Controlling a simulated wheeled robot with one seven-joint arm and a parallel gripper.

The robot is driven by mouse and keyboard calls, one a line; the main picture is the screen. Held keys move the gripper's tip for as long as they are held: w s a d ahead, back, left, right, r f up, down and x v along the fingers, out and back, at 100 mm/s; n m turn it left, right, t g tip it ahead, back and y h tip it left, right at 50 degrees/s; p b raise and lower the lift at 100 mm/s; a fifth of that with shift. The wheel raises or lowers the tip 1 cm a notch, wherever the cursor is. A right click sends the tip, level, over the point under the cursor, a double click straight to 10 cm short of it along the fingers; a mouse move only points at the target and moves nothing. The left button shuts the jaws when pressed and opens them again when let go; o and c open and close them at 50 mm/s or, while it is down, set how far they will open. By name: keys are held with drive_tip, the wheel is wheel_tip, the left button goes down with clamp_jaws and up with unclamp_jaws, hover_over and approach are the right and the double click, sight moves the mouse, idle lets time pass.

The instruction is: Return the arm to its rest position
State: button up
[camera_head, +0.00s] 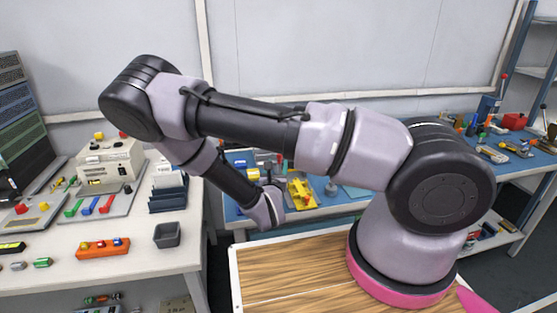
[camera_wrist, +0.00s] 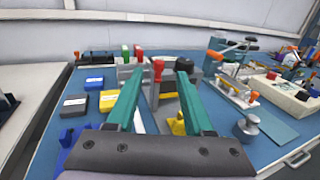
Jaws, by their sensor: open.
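My arm reaches up and left across the head view, then bends down, with its wrist (camera_head: 266,208) in front of the blue-topped bench. In the wrist view, my gripper (camera_wrist: 159,76) has two teal fingers spread apart, with nothing held between them. A grey fixture with an orange-red handle (camera_wrist: 158,70) and a yellow part (camera_wrist: 178,126) show between and beyond the fingers. I cannot tell how close the fingertips are to the fixture. In the head view, the fingers are not clear.
Left of the fingers lie a black labelled block (camera_wrist: 94,84), a yellow block (camera_wrist: 73,106) and a blue block (camera_wrist: 72,136). A clamp fixture (camera_wrist: 236,92) stands at right. A white bench (camera_head: 60,272) with a grey bin (camera_head: 167,236) is left of my arm.

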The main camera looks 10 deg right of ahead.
drive_tip(key=shift+s+a, duration=0.1)
drive_tip(key=shift+s, duration=0.2)
drive_tip(key=s+d+r+m+g+h, duration=0.2)
drive_tip(key=s+d+r+m+g, duration=0.4)
drive_tip(key=d+r+m+g, duration=0.45)
drive_tip(key=s+d+r+m+g+h, duration=0.2)
drive_tip(key=s+d+r+m+g, duration=0.45)
drive_tip(key=m, duration=0.75)
drive_tip(key=s+a+r+m+t+y, duration=0.2)
drive_tip(key=s+a+r+m+y, duration=0.1)
drive_tip(key=r, duration=0.4)
drive_tip(key=s+a+r+m+t+y, duration=0.2)
drive_tip(key=s+a+r+m+y, duration=0.1)
drive_tip(key=r+m+y, duration=0.2)
drive_tip(key=s+a+r+m+t+y, duration=0.3)
drive_tip(key=r+m, duration=0.1)
drive_tip(key=r, duration=0.6)
drive_tip(key=shift+a+y, duration=0.35)
drive_tip(key=shift+y, duration=0.05)
